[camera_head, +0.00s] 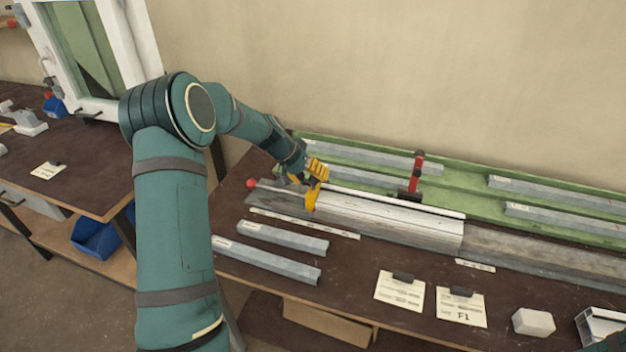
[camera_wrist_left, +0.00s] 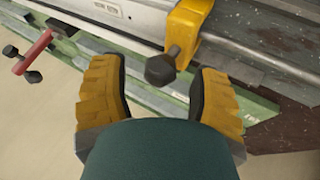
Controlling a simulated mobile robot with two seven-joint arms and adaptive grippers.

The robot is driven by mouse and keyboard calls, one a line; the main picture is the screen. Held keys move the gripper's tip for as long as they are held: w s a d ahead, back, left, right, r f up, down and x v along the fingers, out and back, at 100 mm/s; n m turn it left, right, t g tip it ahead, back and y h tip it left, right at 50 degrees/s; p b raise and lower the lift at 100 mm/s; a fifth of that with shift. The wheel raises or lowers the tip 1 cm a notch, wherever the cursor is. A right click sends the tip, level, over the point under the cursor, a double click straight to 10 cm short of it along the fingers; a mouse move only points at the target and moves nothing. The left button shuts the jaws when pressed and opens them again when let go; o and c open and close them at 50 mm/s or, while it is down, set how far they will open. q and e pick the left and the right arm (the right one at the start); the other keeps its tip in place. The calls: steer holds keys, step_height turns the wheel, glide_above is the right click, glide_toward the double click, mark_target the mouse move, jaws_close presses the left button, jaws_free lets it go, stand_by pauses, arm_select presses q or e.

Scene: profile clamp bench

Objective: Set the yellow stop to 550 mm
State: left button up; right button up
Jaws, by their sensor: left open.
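The yellow stop (camera_head: 311,200) sits on the rail of the bench, near the left end of a white profile (camera_head: 380,216). In the left wrist view the yellow stop (camera_wrist_left: 188,24) shows at the top, with a dark knob (camera_wrist_left: 162,66) on its near side. My left gripper (camera_head: 316,172) is at the stop, just behind and above it. Its yellow fingers (camera_wrist_left: 160,95) are open, one on each side of the knob's line, and look apart from the knob. A printed scale strip (camera_head: 303,224) lies along the rail's front. Its figures are too small to read.
A red clamp (camera_head: 415,178) stands behind the profile and also shows in the left wrist view (camera_wrist_left: 36,52). Grey bars lie in the green rack (camera_head: 465,190) and at the table's front (camera_head: 268,260). Cards (camera_head: 400,292) and a white block (camera_head: 533,321) lie front right.

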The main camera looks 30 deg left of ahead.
arm_select(q)
steer(key=shift+w+d+f, duration=0.2)
steer(key=shift+f, duration=0.2)
jaws_close()
